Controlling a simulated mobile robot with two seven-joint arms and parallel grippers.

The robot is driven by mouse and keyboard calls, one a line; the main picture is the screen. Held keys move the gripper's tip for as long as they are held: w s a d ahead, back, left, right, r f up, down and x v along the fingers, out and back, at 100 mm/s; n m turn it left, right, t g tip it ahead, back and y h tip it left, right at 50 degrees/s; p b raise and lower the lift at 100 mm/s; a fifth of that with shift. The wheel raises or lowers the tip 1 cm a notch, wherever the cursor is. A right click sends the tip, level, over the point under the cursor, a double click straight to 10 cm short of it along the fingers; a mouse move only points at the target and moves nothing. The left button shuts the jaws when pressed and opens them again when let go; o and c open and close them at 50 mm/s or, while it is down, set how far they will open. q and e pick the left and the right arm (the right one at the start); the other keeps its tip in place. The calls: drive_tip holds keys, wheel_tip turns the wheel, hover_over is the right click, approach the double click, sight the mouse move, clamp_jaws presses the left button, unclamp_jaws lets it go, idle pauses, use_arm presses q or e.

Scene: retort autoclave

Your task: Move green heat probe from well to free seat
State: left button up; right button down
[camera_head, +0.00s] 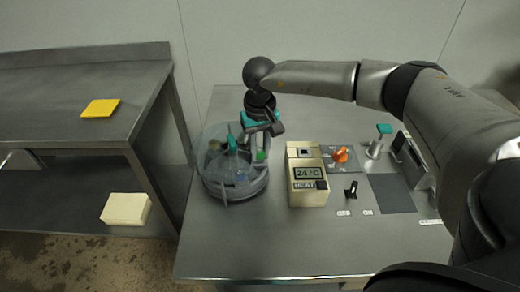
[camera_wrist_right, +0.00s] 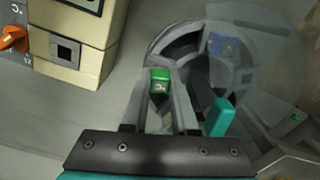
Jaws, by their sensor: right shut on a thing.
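The green heat probe (camera_head: 261,155) shows as a small green block under my right gripper (camera_head: 262,133), at the right side of the round clear-walled vessel. In the right wrist view its green top (camera_wrist_right: 160,80), with a pale mark, sits between the two fingers of my right gripper (camera_wrist_right: 158,108), which are shut on it. Its lower part is mostly hidden. The cream heater box (camera_head: 307,180) reads 24 °C and has a square dark well (camera_head: 304,152) on top, which looks empty. The round vessel (camera_head: 235,190) has divided compartments; its seats are partly hidden. My left gripper is not in view.
A teal handle (camera_head: 232,145) rises from the vessel close to my right gripper. An orange knob (camera_head: 341,154), a black switch (camera_head: 352,189) and a teal-topped post (camera_head: 384,128) stand right of the heater. The table's front strip is clear. A side bench holds a yellow pad (camera_head: 100,108).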

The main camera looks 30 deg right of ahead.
drive_tip(key=shift+f, duration=0.3)
idle(0.4)
drive_tip(key=shift+c, duration=1.1)
unclamp_jaws()
drive_tip(key=shift+r, duration=0.1)
drive_tip(key=shift+r+p, duration=2.35)
drive_tip(key=shift+r, duration=1.15)
